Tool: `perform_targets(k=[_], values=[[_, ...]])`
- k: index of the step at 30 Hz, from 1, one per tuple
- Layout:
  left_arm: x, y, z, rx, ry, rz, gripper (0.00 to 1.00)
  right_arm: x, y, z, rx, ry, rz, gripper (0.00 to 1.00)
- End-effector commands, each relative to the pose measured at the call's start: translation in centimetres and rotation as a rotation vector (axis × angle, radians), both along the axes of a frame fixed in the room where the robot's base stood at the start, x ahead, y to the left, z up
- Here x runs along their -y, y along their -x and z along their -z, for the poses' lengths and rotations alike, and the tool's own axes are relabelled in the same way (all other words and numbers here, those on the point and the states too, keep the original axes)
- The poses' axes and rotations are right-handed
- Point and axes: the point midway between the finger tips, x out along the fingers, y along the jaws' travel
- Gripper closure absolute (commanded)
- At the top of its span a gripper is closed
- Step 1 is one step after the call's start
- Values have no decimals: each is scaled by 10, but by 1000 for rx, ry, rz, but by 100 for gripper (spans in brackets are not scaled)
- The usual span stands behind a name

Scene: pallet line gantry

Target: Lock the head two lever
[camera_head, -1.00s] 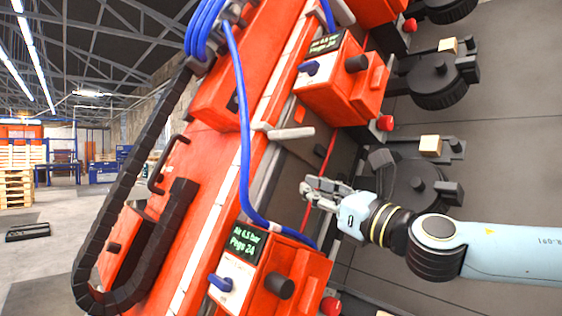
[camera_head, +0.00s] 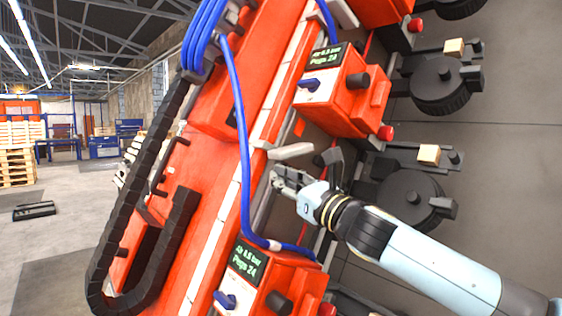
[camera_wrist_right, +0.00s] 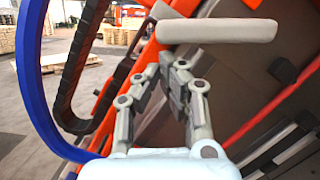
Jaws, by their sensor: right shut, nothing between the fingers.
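A pale grey lever (camera_head: 290,151) sticks out from the red gantry beam between two red head units. It lies nearly level, tilted slightly up to the right. In the right wrist view the lever (camera_wrist_right: 215,30) crosses the top, beyond the fingertips. My right gripper (camera_head: 277,178) is shut and empty just below the lever in the head view. In the right wrist view the closed fingers (camera_wrist_right: 172,72) point at the lever's underside, with a small gap seeming to remain. Whether they touch it I cannot tell. No number marking the lever shows. My left gripper is out of view.
Red units with displays and blue knobs stand above (camera_head: 347,92) and below (camera_head: 262,283) the lever. A blue hose (camera_head: 243,150) loops down left of my gripper. A black cable chain (camera_head: 130,200) hangs farther left. Black round heads (camera_head: 409,198) sit at the right.

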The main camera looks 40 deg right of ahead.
Motion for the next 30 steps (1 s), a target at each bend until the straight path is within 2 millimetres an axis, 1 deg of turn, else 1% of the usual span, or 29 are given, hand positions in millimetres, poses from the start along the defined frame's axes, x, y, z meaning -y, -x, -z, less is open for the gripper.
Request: perform_targets(k=[1, 3, 15, 30], values=[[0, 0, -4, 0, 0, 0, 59, 0, 0, -3, -1, -1, 0, 100], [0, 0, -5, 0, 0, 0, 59, 0, 0, -4, -1, -1, 0, 100], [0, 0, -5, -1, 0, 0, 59, -1, 0, -4, -1, -3, 0, 100], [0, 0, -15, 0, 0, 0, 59, -5, 1, -12, -8, -86, 1, 100]])
